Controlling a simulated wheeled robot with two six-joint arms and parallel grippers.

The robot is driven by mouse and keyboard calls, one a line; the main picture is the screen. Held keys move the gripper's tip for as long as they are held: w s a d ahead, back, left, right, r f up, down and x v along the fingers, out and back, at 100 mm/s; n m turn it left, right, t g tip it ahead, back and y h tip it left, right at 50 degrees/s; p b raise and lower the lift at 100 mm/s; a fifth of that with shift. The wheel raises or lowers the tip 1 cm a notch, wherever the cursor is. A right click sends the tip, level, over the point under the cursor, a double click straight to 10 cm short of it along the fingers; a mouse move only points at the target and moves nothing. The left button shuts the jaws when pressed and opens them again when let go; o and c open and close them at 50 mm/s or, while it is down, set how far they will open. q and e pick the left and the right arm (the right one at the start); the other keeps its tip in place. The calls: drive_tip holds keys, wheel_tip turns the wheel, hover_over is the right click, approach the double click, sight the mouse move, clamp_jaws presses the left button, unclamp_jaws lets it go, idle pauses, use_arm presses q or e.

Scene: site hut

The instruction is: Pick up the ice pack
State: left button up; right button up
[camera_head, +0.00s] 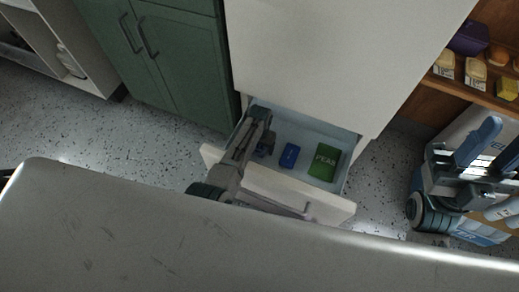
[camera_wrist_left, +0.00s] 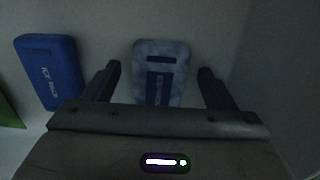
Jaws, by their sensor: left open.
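A blue ice pack (camera_head: 289,156) lies in the open drawer (camera_head: 325,202); its "ICE PACK" label reads in the left wrist view (camera_wrist_left: 48,72). A paler, mottled grey-blue pack (camera_wrist_left: 160,72) with dark blue patches lies beside it; its label is not readable. My left gripper (camera_head: 264,126) reaches down into the drawer's left part. Its jaws (camera_wrist_left: 160,80) are open, with the mottled pack between them in view and nothing gripped; the remaining height is unclear. The labelled blue pack is outside the jaws. My right gripper (camera_head: 490,147) appears open and empty at the right.
A green bag marked "PEAS" (camera_head: 324,162) lies at the drawer's right. A pale worktop (camera_head: 250,245) fills the foreground. The white cabinet front (camera_head: 330,60) rises behind the drawer. A green cupboard (camera_head: 160,60) stands left, wooden shelves with food (camera_head: 470,75) right.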

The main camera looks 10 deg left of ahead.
use_arm(q)
drive_tip(key=c, duration=1.1)
drive_tip(key=shift+c, duration=0.2)
